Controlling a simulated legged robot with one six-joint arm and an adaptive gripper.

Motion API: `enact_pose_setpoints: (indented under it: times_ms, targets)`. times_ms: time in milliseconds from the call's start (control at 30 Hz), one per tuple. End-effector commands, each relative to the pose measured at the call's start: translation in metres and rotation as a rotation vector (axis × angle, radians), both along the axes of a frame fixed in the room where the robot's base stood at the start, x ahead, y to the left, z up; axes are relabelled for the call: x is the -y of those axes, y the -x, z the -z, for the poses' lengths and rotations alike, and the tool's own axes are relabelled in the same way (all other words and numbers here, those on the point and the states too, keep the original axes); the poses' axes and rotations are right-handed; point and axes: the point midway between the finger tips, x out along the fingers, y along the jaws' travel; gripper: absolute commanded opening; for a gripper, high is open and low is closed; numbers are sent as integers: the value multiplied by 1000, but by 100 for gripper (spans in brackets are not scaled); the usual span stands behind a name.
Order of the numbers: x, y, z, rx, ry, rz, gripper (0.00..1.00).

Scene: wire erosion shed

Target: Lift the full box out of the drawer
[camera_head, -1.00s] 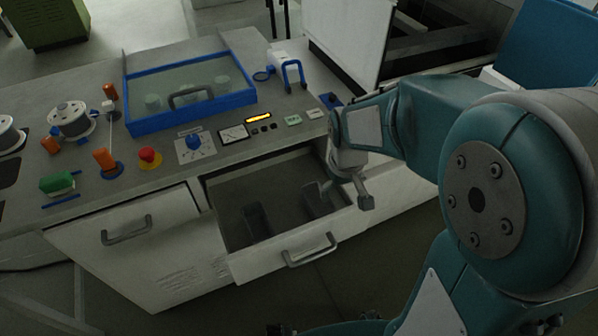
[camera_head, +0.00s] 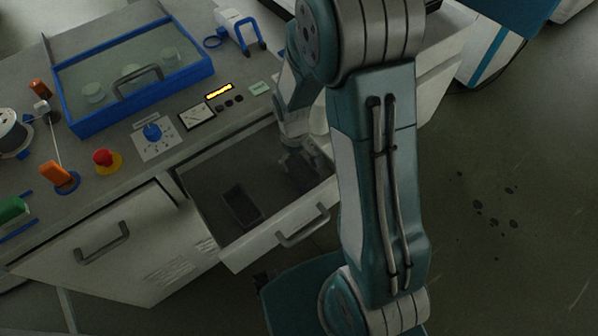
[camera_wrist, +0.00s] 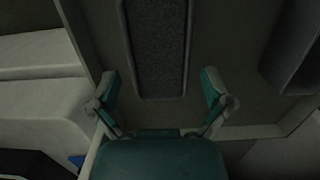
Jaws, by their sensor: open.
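The drawer (camera_head: 205,222) is pulled open and holds two narrow dark boxes. In the wrist view, the full box (camera_wrist: 186,60) is filled nearly to its rim with dark grains. It lies between and ahead of the fingertips of my gripper (camera_wrist: 158,86), which is open and empty, with a gap on both sides. In the head view, my gripper (camera_head: 298,162) is over the drawer's right part and hides much of the box there. The other box (camera_head: 241,206) lies to the left in the drawer; it also shows at the right of the wrist view (camera_wrist: 291,50), its inside unclear.
The drawer front with its handle (camera_head: 303,226) and the counter edge bound the space around my gripper. A closed cabinet door (camera_head: 105,245) is left of the drawer. A blue-framed clear cover (camera_head: 135,75), knobs and a red button (camera_head: 106,160) are on the counter.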

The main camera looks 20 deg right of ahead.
Motion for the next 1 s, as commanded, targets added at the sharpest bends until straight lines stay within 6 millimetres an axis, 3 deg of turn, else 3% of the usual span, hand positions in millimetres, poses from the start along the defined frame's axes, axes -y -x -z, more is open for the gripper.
enact_pose_setpoints:
  times_ms: [300, 600, 633, 700, 800, 1000]
  targets:
    - [4, 6, 44, -4, 0, 1, 100]
    - [4, 6, 51, 0, 0, 1, 100]
    - [4, 6, 50, 0, 0, 1, 96]
    - [4, 6, 50, 0, 0, 1, 64]
    - [4, 6, 50, 0, 0, 1, 27]
    - [4, 6, 50, 0, 0, 1, 27]
